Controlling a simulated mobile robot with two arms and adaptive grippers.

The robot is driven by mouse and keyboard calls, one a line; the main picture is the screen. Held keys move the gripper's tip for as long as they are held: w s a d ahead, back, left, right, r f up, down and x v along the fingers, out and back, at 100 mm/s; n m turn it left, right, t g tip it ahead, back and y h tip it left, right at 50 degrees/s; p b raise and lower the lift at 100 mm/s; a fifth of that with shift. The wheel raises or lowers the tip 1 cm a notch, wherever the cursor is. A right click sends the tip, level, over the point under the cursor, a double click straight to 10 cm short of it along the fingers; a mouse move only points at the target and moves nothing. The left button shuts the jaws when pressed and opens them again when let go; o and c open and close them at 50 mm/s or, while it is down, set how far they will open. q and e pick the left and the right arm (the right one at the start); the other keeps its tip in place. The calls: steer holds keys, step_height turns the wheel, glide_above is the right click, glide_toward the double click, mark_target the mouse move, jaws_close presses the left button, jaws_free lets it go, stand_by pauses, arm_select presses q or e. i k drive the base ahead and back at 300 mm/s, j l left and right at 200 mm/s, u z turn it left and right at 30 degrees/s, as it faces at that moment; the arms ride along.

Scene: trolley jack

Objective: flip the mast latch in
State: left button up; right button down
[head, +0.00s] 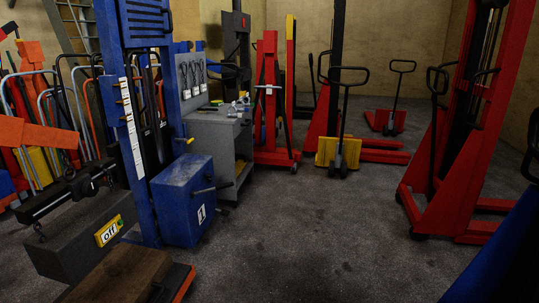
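A tall blue mast (130,110) stands at the left of the head view, with a white scale strip down its front left post. A small yellow lever (186,140) sticks out at its right side; I cannot tell whether this is the mast latch or which way it is set. A blue box (185,198) with a handle rod and a label "1" is fixed at the mast's foot. A dark horizontal arm with a hook (70,195) reaches left from the mast. Neither of my grippers shows in the head view.
A grey cabinet (213,150) stands behind the mast. Red lifts (450,130) stand right, hand trucks (50,110) left. The middle floor (310,230) is clear.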

mark_target(177, 139)
steer(key=i+j+z, duration=0.15)
steer(key=i, duration=1.85)
steer(key=i+u, duration=0.25)
steer(key=i, duration=0.2)
steer(key=i+l+u, duration=0.1)
steer(key=i+u, duration=0.15)
steer(key=i, duration=0.15)
steer(key=i+l+u, duration=0.25)
steer(key=i, duration=0.15)
steer(key=i+l+u, duration=0.25)
steer(key=i, duration=0.15)
steer(key=i+l+u, duration=0.1)
steer(key=i+u, duration=0.3)
steer(key=i+l+u, duration=0.15)
steer(key=i+u, duration=0.25)
steer(key=i+l+u, duration=0.2)
steer(key=u, duration=0.2)
steer(key=l, duration=0.1)
